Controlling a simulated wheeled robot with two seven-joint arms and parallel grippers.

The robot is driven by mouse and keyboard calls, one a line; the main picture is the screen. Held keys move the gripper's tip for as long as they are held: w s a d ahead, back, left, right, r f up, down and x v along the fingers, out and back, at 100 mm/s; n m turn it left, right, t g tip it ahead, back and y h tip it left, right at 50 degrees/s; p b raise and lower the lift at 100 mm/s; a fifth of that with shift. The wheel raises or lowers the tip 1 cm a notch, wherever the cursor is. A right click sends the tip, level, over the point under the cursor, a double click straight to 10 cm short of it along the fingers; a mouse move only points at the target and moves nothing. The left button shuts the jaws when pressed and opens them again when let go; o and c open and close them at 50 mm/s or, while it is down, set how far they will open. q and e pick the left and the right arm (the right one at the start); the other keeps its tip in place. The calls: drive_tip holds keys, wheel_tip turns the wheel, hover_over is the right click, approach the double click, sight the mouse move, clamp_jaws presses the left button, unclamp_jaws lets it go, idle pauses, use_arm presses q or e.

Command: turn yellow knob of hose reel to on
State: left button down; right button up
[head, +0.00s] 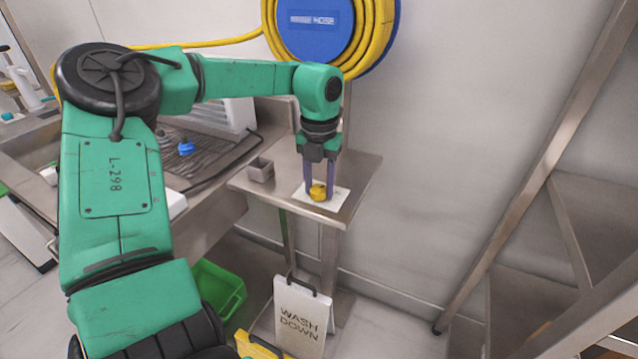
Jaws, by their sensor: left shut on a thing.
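The yellow knob (318,192) sits on a white plate (340,196) on a small metal shelf below the hose reel. My left gripper (319,184) points down over the knob, its two fingers on either side of it, shut on it. The fingers hide part of the knob, and its on and off marks are too small to read. The hose reel (315,25) has a blue hub and yellow hose and hangs on the wall above. My right gripper is not in view.
A small grey metal cup (260,170) stands on the metal shelf (362,168), left of the plate. A "WASH DOWN" sign (301,317) and a green crate (216,288) stand below. A sink counter with a blue object (186,147) lies behind my arm. Metal framing (545,160) rises at right.

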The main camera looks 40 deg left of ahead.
sight(319, 187)
use_arm(q)
drive_tip(key=shift+r+m, duration=0.1)
drive_tip(key=shift+m, duration=1)
drive_tip(key=shift+w, duration=0.1)
drive_tip(key=shift+c, duration=1.9)
unclamp_jaws()
wheel_tip(319, 187, up, 14)
drive_tip(key=shift+r+p, duration=0.25)
drive_tip(key=shift+p, duration=0.1)
